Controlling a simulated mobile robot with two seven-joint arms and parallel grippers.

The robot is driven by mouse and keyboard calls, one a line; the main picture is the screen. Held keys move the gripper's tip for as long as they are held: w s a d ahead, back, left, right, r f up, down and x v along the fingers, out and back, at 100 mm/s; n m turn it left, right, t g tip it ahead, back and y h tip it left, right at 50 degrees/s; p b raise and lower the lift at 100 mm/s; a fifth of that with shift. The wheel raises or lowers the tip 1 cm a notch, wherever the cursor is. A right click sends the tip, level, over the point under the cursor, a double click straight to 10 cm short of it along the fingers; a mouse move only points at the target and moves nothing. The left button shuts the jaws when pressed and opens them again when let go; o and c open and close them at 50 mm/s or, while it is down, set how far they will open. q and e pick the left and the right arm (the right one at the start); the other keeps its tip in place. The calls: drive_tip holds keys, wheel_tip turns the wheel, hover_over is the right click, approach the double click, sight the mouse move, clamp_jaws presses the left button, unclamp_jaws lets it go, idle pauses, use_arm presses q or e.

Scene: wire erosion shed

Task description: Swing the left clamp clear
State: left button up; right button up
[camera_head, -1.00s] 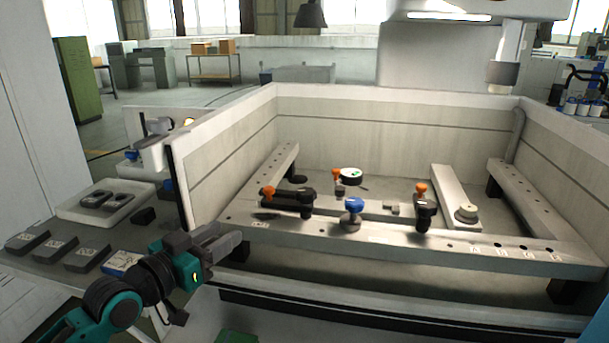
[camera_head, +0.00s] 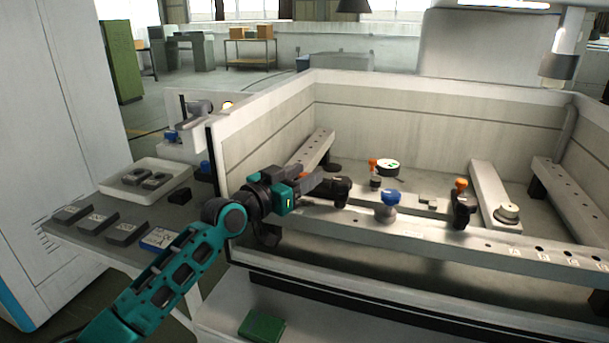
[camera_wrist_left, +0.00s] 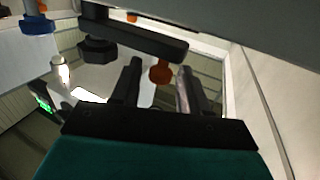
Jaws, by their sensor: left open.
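The left clamp (camera_head: 342,189), a black bar with a black knob, sits on the front rail (camera_head: 420,229) of the tank; its orange-tipped end is hidden behind my gripper in the head view. The left wrist view shows the dark clamp bar (camera_wrist_left: 150,42) and its orange knob (camera_wrist_left: 160,72). My left gripper (camera_head: 328,180) is open at the clamp, and in the wrist view its fingers (camera_wrist_left: 158,78) are either side of the orange knob. I cannot tell whether they touch it. My right gripper is out of view.
A blue-topped knob (camera_head: 387,203) stands right of the clamp, and a second orange-tipped clamp (camera_head: 462,207) farther right. The tank's left wall (camera_head: 262,125) rises close to my left arm. A side table with a white tray (camera_head: 128,190) stands at left.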

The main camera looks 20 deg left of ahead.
use_arm(q)
drive_tip(key=shift+w+d, duration=0.2)
drive_tip(key=shift+w, duration=0.15)
clamp_jaws()
drive_tip(key=shift+r, duration=0.1)
idle(0.4)
